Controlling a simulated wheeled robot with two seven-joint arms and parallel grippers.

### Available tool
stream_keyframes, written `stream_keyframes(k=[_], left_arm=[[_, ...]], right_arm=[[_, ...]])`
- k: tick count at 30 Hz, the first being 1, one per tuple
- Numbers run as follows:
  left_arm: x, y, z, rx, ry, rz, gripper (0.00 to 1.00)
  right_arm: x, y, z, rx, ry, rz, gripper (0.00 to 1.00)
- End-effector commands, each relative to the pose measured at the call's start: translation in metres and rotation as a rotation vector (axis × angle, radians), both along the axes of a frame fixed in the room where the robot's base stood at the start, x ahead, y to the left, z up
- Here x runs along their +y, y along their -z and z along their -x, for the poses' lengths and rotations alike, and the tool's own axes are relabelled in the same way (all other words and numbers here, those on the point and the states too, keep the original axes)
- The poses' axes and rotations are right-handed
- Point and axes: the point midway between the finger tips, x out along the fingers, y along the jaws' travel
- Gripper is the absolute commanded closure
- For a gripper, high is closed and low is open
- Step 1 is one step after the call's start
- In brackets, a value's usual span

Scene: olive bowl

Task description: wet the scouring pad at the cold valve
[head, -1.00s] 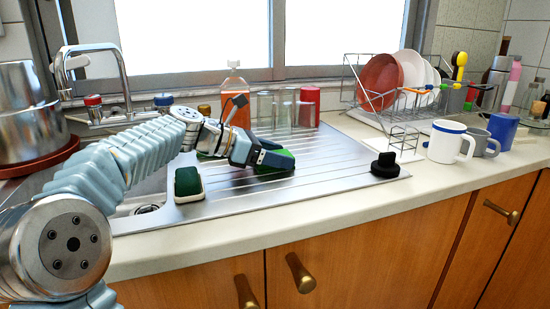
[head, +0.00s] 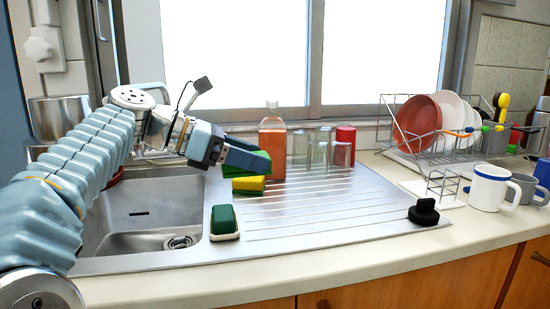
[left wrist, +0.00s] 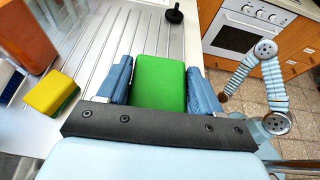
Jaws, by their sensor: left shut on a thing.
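My left gripper (head: 240,153) is shut on the green scouring pad (head: 258,164) and holds it above the drainboard. In the left wrist view the pad (left wrist: 160,82) fills the space between the two blue fingers. The tap and its cold valve are hidden behind my left arm in the head view. My right arm shows at the right of the left wrist view; its gripper (left wrist: 223,97) is too small to read.
The sink basin (head: 140,222) lies left of the drainboard (head: 320,205). A yellow-green sponge (head: 248,186), a dark green pad (head: 224,219), a bottle (head: 273,145), glasses (head: 320,148) and a black knob (head: 424,212) stand on the board. A dish rack (head: 440,130) is at right.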

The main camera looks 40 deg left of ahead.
Motion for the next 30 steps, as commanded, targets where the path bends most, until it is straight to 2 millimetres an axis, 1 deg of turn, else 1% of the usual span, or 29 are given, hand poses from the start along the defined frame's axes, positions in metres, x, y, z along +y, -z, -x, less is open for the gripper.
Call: stream_keyframes(k=[1, 2, 3, 5, 6, 8, 9, 12, 15, 18, 21, 26, 30], left_arm=[[0.015, 0.004, 0.011, 0.007, -0.049, 0.001, 0.64], [0.024, 0.006, 0.019, 0.010, -0.082, 0.003, 0.64], [0.038, 0.010, 0.031, 0.017, -0.133, 0.008, 0.64], [0.058, 0.016, 0.052, 0.023, -0.218, 0.012, 0.64], [0.071, 0.020, 0.068, 0.026, -0.277, 0.014, 0.64], [0.086, 0.024, 0.094, 0.026, -0.368, 0.016, 0.64], [0.094, 0.027, 0.110, 0.026, -0.427, 0.015, 0.64], [0.107, 0.030, 0.149, 0.018, -0.560, 0.012, 0.64], [0.111, 0.031, 0.177, 0.007, -0.657, 0.003, 0.64], [0.111, 0.031, 0.194, -0.001, -0.716, -0.005, 0.64], [0.113, 0.032, 0.200, -0.005, -0.742, -0.009, 0.64], [0.122, 0.034, 0.197, -0.005, -0.745, -0.008, 0.64], [0.136, 0.038, 0.192, -0.005, -0.744, -0.008, 0.64]], right_arm=[[0.000, 0.000, 0.000, 0.000, 0.000, 0.000, 0.57], [0.000, 0.000, 0.000, 0.000, 0.000, 0.000, 0.57], [0.000, 0.000, 0.000, 0.000, 0.000, 0.000, 0.57], [0.000, 0.001, 0.000, 0.000, 0.000, 0.000, 0.57], [0.000, 0.001, 0.000, 0.000, 0.000, 0.000, 0.57], [0.000, 0.001, 0.000, 0.000, 0.000, 0.000, 0.57], [0.000, 0.001, 0.000, 0.000, 0.000, 0.000, 0.57], [0.000, 0.001, 0.000, 0.000, 0.000, 0.000, 0.57], [0.000, 0.001, 0.000, 0.000, 0.000, 0.000, 0.57], [0.000, 0.001, 0.000, 0.000, 0.000, 0.000, 0.57], [0.000, 0.002, 0.000, 0.000, 0.000, 0.000, 0.57], [0.000, 0.003, 0.000, 0.000, 0.000, 0.000, 0.57], [0.000, 0.006, 0.000, 0.000, 0.001, 0.000, 0.57]])
